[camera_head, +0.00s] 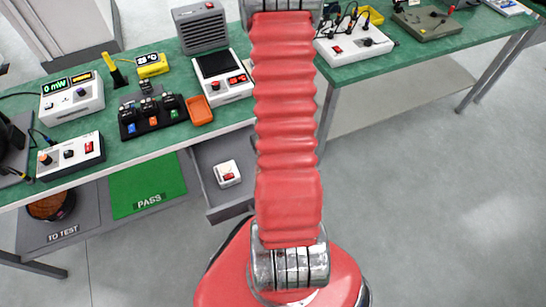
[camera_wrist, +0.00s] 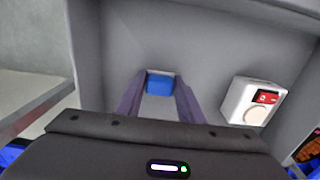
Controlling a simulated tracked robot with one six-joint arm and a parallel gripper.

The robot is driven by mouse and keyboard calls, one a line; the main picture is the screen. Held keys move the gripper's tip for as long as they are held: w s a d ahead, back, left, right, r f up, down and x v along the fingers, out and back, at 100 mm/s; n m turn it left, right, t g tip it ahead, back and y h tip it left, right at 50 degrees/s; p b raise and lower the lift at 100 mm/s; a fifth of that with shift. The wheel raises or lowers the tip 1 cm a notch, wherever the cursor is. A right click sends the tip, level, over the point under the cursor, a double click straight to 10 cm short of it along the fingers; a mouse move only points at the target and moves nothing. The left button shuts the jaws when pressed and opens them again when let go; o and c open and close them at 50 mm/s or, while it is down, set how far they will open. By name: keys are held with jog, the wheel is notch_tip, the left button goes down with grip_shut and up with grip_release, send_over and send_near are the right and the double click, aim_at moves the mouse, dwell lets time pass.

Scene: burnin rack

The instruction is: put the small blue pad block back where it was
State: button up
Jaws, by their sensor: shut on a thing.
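The small blue pad block (camera_wrist: 159,84) is between the fingertips of my gripper (camera_wrist: 161,88) in the wrist view. The two purple-grey fingers are shut on its sides. Block and fingertips are over the grey inside of an open drawer (camera_wrist: 210,50); I cannot tell whether the block touches its floor. In the head view the drawer (camera_head: 232,209) is pulled out below the bench, left of my red arm. My gripper and the block are hidden in that view.
A green PASS mat (camera_head: 146,183) lies on the shelf left of the drawer. The green bench top above holds several instruments.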

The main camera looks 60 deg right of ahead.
jog(key=shift+f, duration=0.1)
jog(key=o, duration=1)
jog(key=shift+r, duration=6.15)
jog(key=shift+w, duration=0.1)
